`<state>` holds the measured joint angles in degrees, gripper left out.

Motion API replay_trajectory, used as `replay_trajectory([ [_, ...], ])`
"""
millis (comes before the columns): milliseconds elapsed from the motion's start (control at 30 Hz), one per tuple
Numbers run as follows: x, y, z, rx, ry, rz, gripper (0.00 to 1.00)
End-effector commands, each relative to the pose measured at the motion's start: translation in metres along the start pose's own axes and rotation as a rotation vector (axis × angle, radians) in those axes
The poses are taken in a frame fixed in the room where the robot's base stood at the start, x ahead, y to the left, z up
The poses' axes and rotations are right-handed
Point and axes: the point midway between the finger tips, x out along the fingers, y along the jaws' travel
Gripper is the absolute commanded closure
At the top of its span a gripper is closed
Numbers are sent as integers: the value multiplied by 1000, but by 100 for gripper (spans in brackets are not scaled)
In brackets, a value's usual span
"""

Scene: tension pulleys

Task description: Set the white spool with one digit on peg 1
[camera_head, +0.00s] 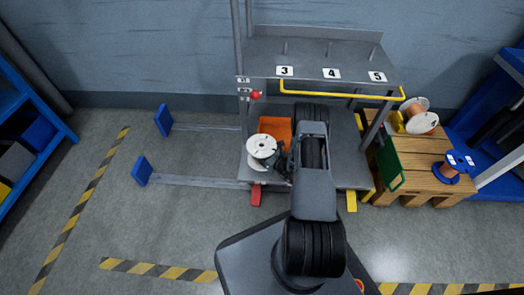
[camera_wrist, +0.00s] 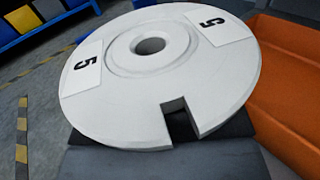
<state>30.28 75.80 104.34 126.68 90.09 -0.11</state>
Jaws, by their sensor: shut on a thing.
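The white spool (camera_head: 262,146) is over the lower deck of the grey cart, to the left of my gripper. In the wrist view the white spool (camera_wrist: 110,100) fills most of the picture. Its flange has a centre hole, a notch at the near edge and two labels, each with the single digit 5. My gripper (camera_head: 283,161) is shut on the spool near its notched side; the fingers are mostly hidden. The upper shelf has short upright pegs (camera_head: 330,48) with labels 3, 4 and 5. Two small labels (camera_head: 243,85) are on the left post, too small to read.
An orange bin (camera_head: 275,128) is just behind the spool; it also shows in the wrist view (camera_wrist: 285,90). A yellow rail (camera_head: 340,94) and red knob (camera_head: 255,95) stick out in front. A wooden crate (camera_head: 425,150) at right bears a white-and-copper spool (camera_head: 419,117) and a blue spool (camera_head: 450,170).

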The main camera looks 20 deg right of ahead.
Motion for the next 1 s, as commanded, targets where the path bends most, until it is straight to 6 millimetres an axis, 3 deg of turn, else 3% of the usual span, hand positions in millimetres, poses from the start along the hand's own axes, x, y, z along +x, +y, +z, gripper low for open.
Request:
replay_trajectory([
  [1000, 0, 0, -29, -1, -3, 0, 71],
])
